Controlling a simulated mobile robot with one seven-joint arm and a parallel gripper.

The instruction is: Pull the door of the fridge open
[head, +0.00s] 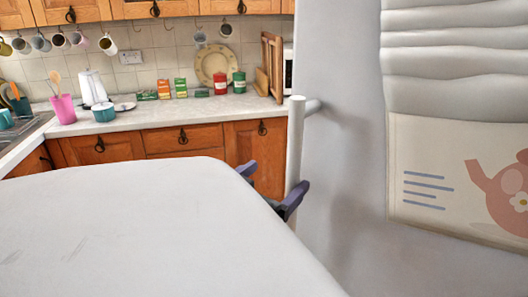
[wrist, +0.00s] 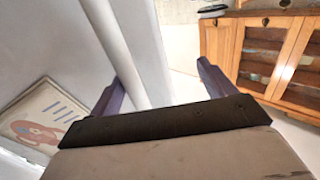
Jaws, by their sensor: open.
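The fridge door (head: 345,200) is a smooth pale grey-white panel at the right of the head view and looks shut. Its handle (head: 295,135) is a white upright bar on a short post, standing out from the door's left side. My gripper (head: 272,180) is open at the lower part of the handle, its dark purple fingers apart. In the wrist view the handle (wrist: 117,40) runs down between the open fingers of my gripper (wrist: 160,76), nearer the left finger. I cannot tell whether a finger touches it. My pale arm hides the handle's lower end in the head view.
A cloth with a teapot print (head: 440,170) hangs on the fridge door. A worktop (head: 160,115) with wooden cabinets (head: 185,140) runs along the back wall, holding a pink cup (head: 64,108) and tins. A glass-fronted wooden cabinet (wrist: 262,50) stands right in the wrist view.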

